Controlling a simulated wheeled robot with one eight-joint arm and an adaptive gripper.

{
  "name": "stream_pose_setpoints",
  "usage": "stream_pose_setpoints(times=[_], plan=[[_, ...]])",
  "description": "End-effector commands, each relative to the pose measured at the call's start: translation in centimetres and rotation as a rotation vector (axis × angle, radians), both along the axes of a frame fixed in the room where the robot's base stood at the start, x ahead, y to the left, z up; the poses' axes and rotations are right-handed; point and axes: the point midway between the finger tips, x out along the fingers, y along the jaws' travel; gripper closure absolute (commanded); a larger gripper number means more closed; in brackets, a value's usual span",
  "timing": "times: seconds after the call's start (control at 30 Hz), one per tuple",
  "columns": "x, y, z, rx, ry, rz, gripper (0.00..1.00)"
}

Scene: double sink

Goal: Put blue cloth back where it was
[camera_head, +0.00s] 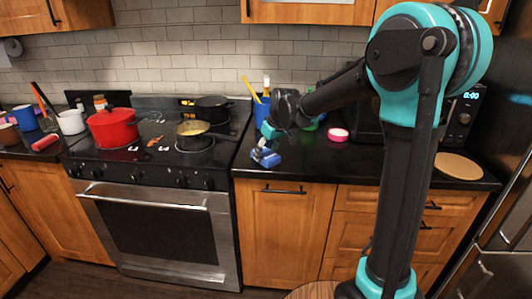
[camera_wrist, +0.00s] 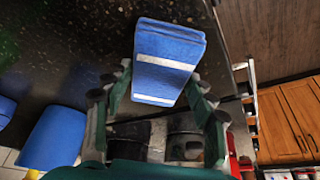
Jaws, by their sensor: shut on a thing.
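The blue cloth (camera_wrist: 168,58) is a folded, block-like bundle with white stripes. My gripper (camera_wrist: 160,85) is shut on it, with one finger on each side, in the wrist view. In the head view the cloth (camera_head: 267,158) is near the front edge of the black counter (camera_head: 350,172), just right of the stove. My gripper (camera_head: 267,142) is directly above it there and points down. I cannot tell whether the cloth touches the counter.
A blue cup (camera_head: 261,112) with utensils stands behind my gripper. A pink round thing (camera_head: 338,134) lies to the right, and a round tan board (camera_head: 458,165) farther right. The stove (camera_head: 155,160) on the left holds a red pot (camera_head: 112,128) and two pans.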

Motion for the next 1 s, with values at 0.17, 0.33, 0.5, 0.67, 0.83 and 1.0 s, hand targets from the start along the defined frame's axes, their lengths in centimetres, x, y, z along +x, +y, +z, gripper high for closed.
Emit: stream_pose_setpoints(times=[0.17, 0.33, 0.5, 0.67, 0.83, 1.0], plan=[[0.0, 0.0, -0.2, 0.0, 0.0, 0.0, 0.32], [0.0, 0.0, -0.2, 0.0, 0.0, 0.0, 0.23], [0.0, 0.0, -0.1, 0.0, 0.0, 0.0, 0.23], [-0.2, -0.2, 0.7, 0.0, 0.0, 0.0, 0.23], [-1.0, -1.0, 3.3, 0.0, 0.0, -0.001, 0.23], [-2.0, -1.9, 6.6, 0.0, 0.0, 0.0, 0.23]])
